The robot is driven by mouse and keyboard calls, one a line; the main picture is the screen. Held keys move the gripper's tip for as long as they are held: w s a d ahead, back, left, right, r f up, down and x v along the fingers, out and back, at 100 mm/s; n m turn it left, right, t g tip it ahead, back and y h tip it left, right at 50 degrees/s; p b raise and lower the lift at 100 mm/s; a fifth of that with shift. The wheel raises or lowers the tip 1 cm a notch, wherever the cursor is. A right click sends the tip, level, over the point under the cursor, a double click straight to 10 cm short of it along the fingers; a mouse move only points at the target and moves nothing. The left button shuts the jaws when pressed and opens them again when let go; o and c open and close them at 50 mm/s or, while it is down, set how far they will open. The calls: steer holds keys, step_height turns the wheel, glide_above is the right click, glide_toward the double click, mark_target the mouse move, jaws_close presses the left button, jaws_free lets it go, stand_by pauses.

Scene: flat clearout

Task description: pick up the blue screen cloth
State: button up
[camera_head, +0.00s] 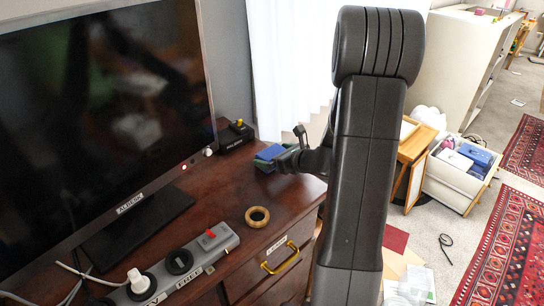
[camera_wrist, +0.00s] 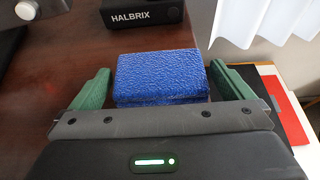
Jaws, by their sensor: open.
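The blue screen cloth (camera_wrist: 160,75) is a folded, textured blue pad on the dark wooden cabinet top. In the wrist view it lies between the two green fingers of my gripper (camera_wrist: 160,88), which is open with a finger on each side of it. In the head view the cloth (camera_head: 271,152) shows as a small blue patch near the cabinet's back right corner. There my gripper (camera_head: 277,160) is beside it, partly hidden by my arm. The cloth's near edge is hidden by the gripper body in the wrist view.
A black HALBRIX box (camera_wrist: 142,14) stands behind the cloth. A large TV (camera_head: 100,110) stands at left. A tape ring (camera_head: 257,217) and a power strip (camera_head: 185,270) lie on the cabinet top (camera_head: 225,205). A white curtain (camera_head: 290,65) hangs close behind.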

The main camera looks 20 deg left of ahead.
steer(key=shift+x, duration=1.25)
steer(key=c, duration=0.8)
